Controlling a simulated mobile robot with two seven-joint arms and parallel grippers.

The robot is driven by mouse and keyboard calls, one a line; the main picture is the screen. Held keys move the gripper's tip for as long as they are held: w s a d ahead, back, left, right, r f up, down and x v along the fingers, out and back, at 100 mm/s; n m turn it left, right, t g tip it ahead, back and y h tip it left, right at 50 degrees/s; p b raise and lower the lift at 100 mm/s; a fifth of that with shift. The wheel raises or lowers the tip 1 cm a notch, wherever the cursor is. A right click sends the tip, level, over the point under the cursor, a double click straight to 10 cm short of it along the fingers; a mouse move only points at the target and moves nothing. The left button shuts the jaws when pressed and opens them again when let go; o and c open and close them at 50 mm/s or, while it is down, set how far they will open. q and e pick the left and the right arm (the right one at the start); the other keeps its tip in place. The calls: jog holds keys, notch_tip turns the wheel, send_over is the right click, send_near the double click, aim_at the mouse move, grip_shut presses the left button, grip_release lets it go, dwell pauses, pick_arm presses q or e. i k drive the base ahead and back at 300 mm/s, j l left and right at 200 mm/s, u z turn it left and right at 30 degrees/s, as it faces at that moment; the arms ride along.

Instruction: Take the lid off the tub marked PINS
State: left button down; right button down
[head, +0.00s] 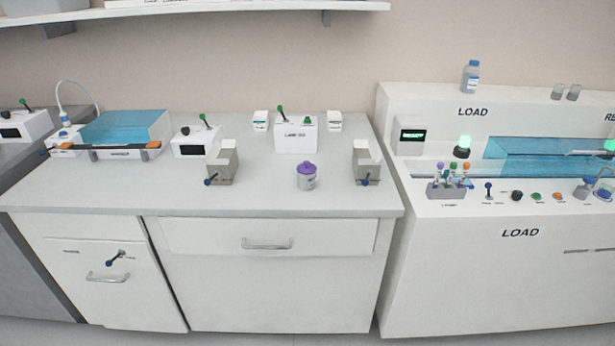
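A small pale tub (307,182) with a purple lid (307,168) stands upright near the front of the grey-white counter, right of its middle. The lid sits on top of the tub. A label shows on the tub's front, but it is too small to read. Neither of my grippers is in the head view.
Grey blocks with blue-knobbed levers stand left (222,165) and right (367,163) of the tub. A white labelled box (296,137) stands behind it. The counter (265,192) around the tub is clear. A tube rack (449,189) stands on the LOAD bench at right.

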aim_at(306, 182)
jog(key=u, duration=0.35)
jog(key=i+l+u, duration=0.1)
jog(key=l+u, duration=0.7)
jog(key=l, duration=0.7)
